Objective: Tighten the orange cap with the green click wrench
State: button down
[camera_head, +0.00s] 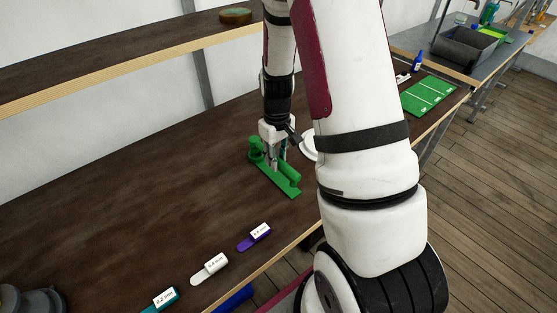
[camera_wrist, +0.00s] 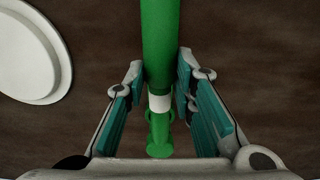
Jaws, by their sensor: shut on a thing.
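The green click wrench (camera_wrist: 158,45) is a long green rod with a white band in the wrist view. It runs between the teal-padded fingers of my gripper (camera_wrist: 158,92), which is shut on it. In the head view, my gripper (camera_head: 274,157) points down at the green wrench (camera_head: 286,181), low over the table. A green upright knob (camera_head: 256,146) stands at its left end; I cannot tell whether this belongs to the wrench or to a rest under it. The orange cap is not visible in either view.
A white round thing (camera_wrist: 28,50) lies beside the wrench, partly behind my arm in the head view. Labelled purple (camera_head: 254,237), white (camera_head: 209,268) and teal (camera_head: 161,300) pieces lie near the front edge of the dark table (camera_head: 110,190). A green mat (camera_head: 427,96) lies farther right.

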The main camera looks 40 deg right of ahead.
jog(key=shift+r+p, duration=0.5)
jog(key=shift+r, duration=0.95)
